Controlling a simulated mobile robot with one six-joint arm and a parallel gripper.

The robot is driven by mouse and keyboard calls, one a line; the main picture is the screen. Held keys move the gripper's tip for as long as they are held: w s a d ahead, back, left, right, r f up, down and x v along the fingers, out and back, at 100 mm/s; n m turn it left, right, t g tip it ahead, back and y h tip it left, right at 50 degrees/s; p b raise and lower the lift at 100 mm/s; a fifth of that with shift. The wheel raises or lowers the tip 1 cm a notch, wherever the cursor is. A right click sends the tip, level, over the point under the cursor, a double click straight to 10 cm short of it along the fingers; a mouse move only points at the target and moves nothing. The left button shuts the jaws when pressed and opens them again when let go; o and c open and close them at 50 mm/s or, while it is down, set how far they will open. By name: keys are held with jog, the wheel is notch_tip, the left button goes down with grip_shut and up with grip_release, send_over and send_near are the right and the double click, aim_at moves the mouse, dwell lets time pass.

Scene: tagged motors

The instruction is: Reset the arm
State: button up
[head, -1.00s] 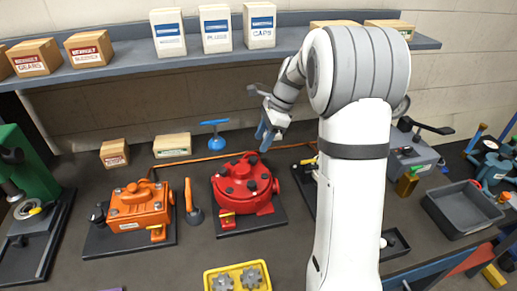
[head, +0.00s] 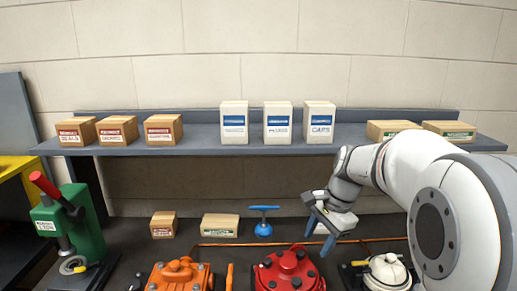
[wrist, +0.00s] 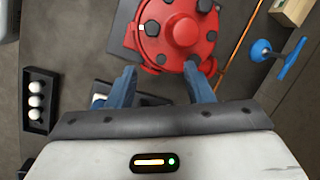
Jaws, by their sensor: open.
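My gripper (head: 318,238) is at the lower right of the head view, raised above the bench near the red motor. Its blue fingers are apart and nothing is between them. In the wrist view my gripper (wrist: 172,86) points toward the red motor (wrist: 178,35), which lies beyond the fingertips. The red motor (head: 288,272) also shows at the bottom of the head view, cut off by the frame edge.
A shelf (head: 200,140) with several boxes runs along the wall. A blue T-handled tool (head: 263,222) and two small boxes (head: 220,225) stand behind the motors. A green press (head: 75,230) is at the left. A tray of white balls (wrist: 38,100) shows in the wrist view.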

jog(key=s+f+n+t+h, duration=0.1)
jog(key=s+n+t+h, duration=0.1)
jog(key=s+n, duration=1)
jog(key=shift+s+a+f+t+h, duration=0.3)
jog(key=shift+s+a+h, duration=0.1)
jog(key=shift+s, duration=2.95)
